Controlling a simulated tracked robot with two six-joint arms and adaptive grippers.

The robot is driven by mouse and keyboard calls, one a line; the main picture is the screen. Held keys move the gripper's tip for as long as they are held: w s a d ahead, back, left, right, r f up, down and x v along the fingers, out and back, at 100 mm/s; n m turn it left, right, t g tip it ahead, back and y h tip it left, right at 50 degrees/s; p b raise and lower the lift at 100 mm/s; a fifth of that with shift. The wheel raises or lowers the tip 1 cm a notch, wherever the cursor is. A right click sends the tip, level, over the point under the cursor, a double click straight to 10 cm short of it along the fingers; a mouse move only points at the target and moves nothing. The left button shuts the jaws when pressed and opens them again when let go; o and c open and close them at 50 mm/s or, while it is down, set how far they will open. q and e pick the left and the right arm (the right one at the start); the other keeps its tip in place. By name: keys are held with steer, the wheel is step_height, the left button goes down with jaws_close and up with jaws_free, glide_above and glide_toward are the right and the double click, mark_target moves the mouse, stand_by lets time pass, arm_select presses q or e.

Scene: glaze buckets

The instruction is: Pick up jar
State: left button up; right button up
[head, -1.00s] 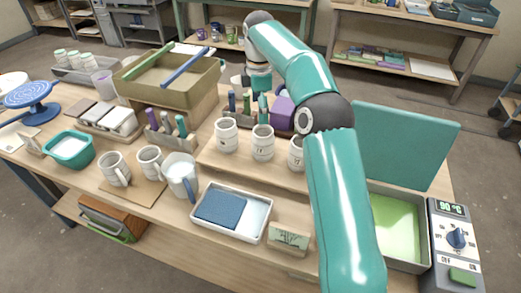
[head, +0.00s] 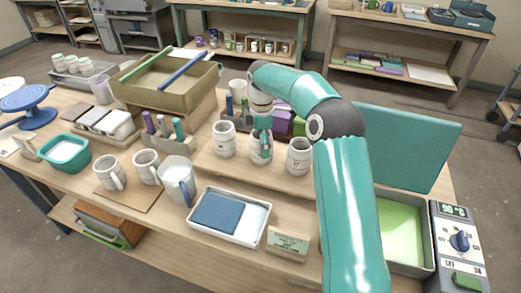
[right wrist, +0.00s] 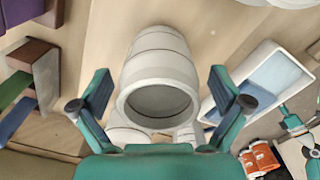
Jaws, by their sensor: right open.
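Three white jars stand in a row on the raised wooden board: a left jar (head: 223,139), a middle jar (head: 261,152) and a right jar (head: 299,157). My right gripper (head: 263,128) is at the middle jar and partly covers its upper part. In the right wrist view a white jar (right wrist: 160,62) lies between the spread fingers of my right gripper (right wrist: 161,90). Its round open mouth faces the camera, and gaps show on both sides, so the fingers do not grip it. My left gripper is not in view.
A white tray with a blue sponge (head: 216,213) and a small card (head: 288,243) stand in front of the board. A tool holder (head: 165,140) is to the left. Purple blocks (head: 284,118) are behind the jars. White mugs (head: 109,172) stand front left.

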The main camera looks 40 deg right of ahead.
steer(key=shift+c, duration=0.3)
steer(key=c, duration=1.3)
steer(key=shift+c, duration=0.4)
steer(key=shift+r, duration=0.1)
